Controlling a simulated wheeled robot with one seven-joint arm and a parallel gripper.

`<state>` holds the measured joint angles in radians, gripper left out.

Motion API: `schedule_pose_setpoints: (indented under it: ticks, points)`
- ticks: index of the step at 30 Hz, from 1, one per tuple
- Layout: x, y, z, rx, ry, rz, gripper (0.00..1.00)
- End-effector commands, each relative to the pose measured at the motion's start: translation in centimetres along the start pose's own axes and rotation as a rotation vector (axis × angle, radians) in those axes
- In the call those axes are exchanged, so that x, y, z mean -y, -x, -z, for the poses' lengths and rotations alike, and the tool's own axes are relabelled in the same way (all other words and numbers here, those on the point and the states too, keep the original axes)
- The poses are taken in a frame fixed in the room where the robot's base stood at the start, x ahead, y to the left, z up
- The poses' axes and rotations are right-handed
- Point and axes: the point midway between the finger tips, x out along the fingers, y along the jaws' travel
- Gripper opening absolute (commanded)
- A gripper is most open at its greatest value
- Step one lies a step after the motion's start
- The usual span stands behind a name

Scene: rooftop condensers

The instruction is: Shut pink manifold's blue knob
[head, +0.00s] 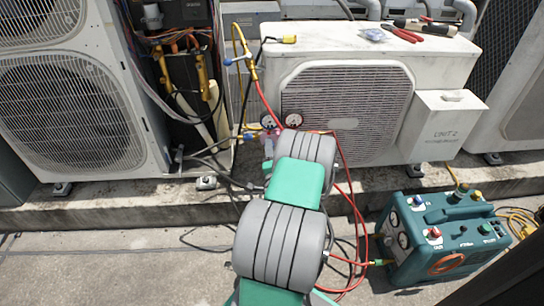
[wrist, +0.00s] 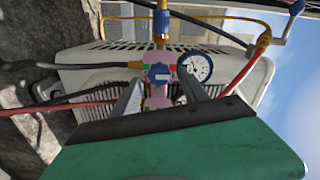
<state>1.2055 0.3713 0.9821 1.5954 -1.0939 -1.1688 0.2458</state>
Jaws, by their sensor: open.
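The pink manifold (wrist: 155,103) is in the middle of the wrist view, with its blue knob (wrist: 158,73) facing me. A round gauge (wrist: 197,68) sits just right of the knob. In the head view two gauges show on the manifold, and a small part of its pink body (head: 268,148) is visible; my arm hides the rest. My gripper (wrist: 159,82) is open in the wrist view, one finger on each side of the manifold's middle. The knob appears between or just beyond the fingertips; I cannot tell whether they touch it. My gripper is hidden in the head view.
A white condenser (head: 345,105) stands behind the manifold, with pliers (head: 404,35) on top. A larger condenser (head: 75,110) is at left. A teal recovery machine (head: 440,240) stands on the ground at right. Red hoses (head: 360,215) and dark hoses loop around my arm.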

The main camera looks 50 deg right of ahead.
Motion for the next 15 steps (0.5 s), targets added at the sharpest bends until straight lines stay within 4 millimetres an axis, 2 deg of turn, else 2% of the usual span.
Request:
schedule_pose_setpoints:
  ticks: [9, 15]
  points:
    - [-0.2, 5.6, 0.2, -0.004, -0.001, -0.002, 0.52]
    - [-0.1, 7.0, 0.1, -0.002, 0.0, 0.0, 0.52]
